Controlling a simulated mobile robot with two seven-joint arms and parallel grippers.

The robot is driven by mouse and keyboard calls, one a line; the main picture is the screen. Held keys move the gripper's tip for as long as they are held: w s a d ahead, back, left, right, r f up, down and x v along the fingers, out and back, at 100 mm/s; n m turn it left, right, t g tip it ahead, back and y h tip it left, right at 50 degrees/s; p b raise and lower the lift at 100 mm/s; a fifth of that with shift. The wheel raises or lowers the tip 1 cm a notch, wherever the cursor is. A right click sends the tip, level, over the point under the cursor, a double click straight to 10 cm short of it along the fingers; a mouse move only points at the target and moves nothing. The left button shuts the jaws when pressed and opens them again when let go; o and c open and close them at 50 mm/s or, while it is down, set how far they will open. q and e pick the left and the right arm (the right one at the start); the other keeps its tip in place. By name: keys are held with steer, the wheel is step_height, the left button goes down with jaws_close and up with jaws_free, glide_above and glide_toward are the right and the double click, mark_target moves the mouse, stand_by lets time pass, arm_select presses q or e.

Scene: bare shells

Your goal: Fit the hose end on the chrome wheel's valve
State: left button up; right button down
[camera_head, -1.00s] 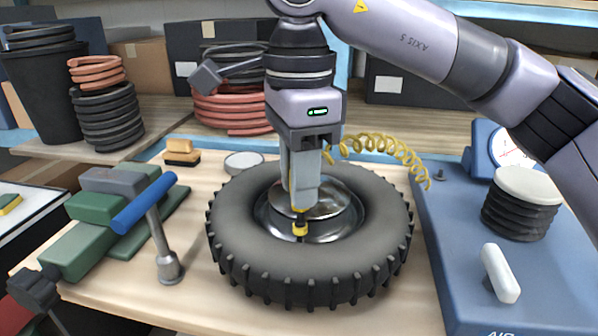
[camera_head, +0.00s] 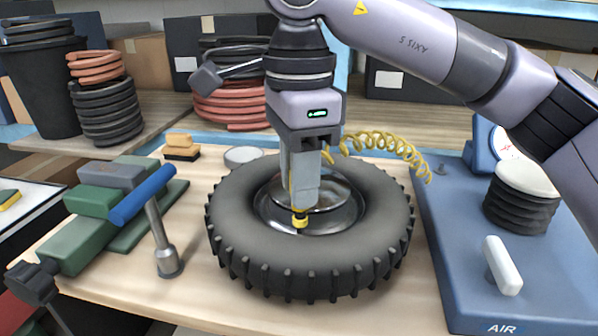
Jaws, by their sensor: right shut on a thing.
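The chrome wheel (camera_head: 345,212) lies flat on the bench inside a black knobbly tyre (camera_head: 245,235). My right gripper (camera_head: 303,205) points straight down over the wheel's hub and is shut on the hose end (camera_head: 300,221), a small yellow piece with a dark tip. The hose end is at the near inner side of the rim. The valve is hidden or too small to make out there, so I cannot tell whether the hose end is around it. The yellow coiled hose (camera_head: 385,148) runs from behind the gripper to the right. My left gripper is not in view.
A blue air unit (camera_head: 455,270) with a gauge, a black bellows with a white top (camera_head: 525,195) and a white handle stands at right. A green vice (camera_head: 85,235) and a blue-handled tool (camera_head: 160,225) stand at left. A brush (camera_head: 181,147) and a round tin lie behind.

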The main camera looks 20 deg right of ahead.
steer(key=shift+f, duration=0.35)
stand_by(0.6)
steer(key=shift+c, duration=1.1)
jaws_free()
steer(key=shift+r, duration=0.15)
steer(key=shift+r+p, duration=1.1)
steer(key=shift+r, duration=0.15)
steer(key=shift+r, duration=0.2)
steer(key=shift+r+p, duration=3.05)
steer(key=shift+r, duration=0.35)
